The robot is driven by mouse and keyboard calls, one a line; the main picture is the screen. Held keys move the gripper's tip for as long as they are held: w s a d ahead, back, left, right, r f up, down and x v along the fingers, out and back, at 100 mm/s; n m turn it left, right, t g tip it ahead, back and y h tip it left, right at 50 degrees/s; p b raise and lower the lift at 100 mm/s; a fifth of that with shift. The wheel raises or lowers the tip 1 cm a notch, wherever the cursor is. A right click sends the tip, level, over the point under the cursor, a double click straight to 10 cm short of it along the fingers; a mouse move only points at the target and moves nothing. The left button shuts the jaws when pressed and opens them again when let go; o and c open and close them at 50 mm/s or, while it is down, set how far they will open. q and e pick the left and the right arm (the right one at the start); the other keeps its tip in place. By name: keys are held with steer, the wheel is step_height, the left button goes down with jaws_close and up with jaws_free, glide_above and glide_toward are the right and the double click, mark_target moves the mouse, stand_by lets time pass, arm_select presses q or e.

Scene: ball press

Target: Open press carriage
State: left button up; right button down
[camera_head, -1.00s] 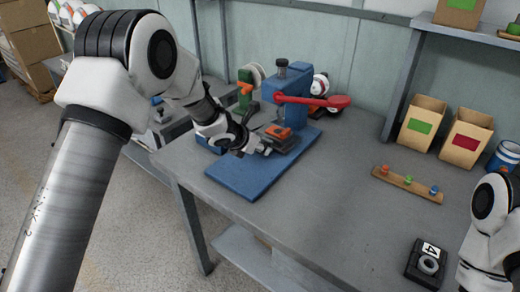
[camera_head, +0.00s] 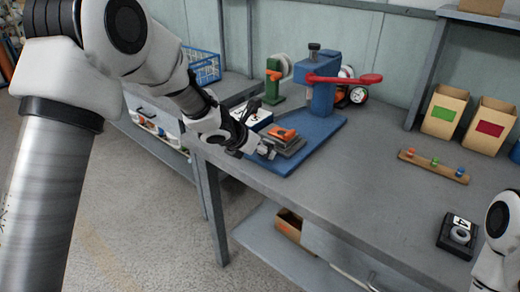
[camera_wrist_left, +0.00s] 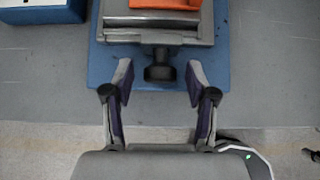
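The blue press (camera_head: 322,95) with its red lever (camera_head: 345,79) stands on a blue base plate (camera_head: 318,138). The grey carriage (camera_head: 287,147) sits at the front of the plate, out in front of the press column, with an orange piece (camera_head: 283,133) on top. In the left wrist view the carriage (camera_wrist_left: 155,37) shows a black knob (camera_wrist_left: 159,72) on its near side. My left gripper (camera_wrist_left: 159,80) is open, with one finger on each side of the knob and gaps between. My right gripper is out of view; only part of that arm shows.
A wooden strip with coloured pegs (camera_head: 434,166), a black block marked 4 (camera_head: 458,236) and two cardboard bins (camera_head: 447,110) are to the right. The middle of the table (camera_head: 370,185) is clear.

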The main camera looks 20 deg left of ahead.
arm_select(q)
steer(key=v, duration=1.2)
